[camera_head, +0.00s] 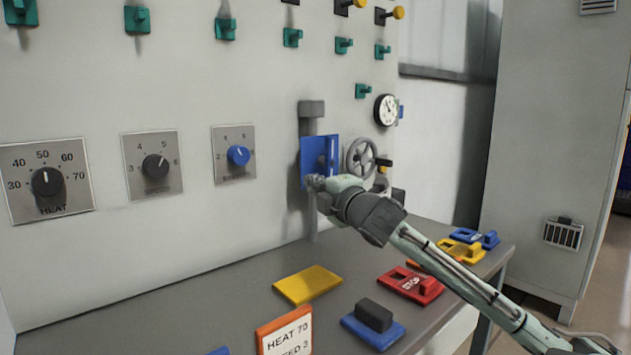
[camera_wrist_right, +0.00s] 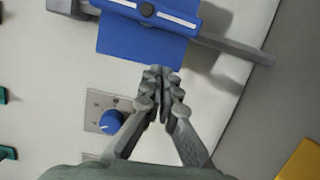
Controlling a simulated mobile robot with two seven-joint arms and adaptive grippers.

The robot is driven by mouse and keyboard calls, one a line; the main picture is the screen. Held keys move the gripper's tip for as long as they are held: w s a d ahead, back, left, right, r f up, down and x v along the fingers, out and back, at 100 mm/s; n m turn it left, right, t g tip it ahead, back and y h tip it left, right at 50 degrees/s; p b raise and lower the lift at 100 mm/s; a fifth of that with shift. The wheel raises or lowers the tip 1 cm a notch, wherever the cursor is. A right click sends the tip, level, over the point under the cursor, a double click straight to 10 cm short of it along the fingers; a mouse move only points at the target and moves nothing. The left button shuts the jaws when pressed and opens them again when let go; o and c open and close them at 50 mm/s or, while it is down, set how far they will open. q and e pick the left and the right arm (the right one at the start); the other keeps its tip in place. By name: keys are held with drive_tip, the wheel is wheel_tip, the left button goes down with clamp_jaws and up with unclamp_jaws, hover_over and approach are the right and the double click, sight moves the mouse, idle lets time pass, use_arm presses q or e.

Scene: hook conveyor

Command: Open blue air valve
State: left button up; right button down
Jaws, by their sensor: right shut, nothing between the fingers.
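The blue air valve shows as a blue plate (camera_head: 315,155) mounted on a grey vertical pipe on the wall panel. In the right wrist view the blue plate (camera_wrist_right: 125,40) has a pale slotted strip with a dark round pivot, and the grey pipe runs along behind it. My right gripper (camera_head: 316,183) is at the lower edge of the plate. In the wrist view its fingertips (camera_wrist_right: 163,72) are together and empty, at the plate's near edge; I cannot tell whether they touch it. My left gripper is not in view.
A grey handwheel (camera_head: 361,158) and a round gauge (camera_head: 386,110) are right of the valve. A blue knob (camera_head: 238,155) is to its left. Below, the grey table (camera_head: 210,300) holds a yellow plate (camera_head: 308,284), a red STOP block (camera_head: 408,284) and a blue block (camera_head: 388,333).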

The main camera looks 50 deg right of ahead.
drive_tip(key=v, duration=1)
drive_tip(key=shift+a, duration=0.15)
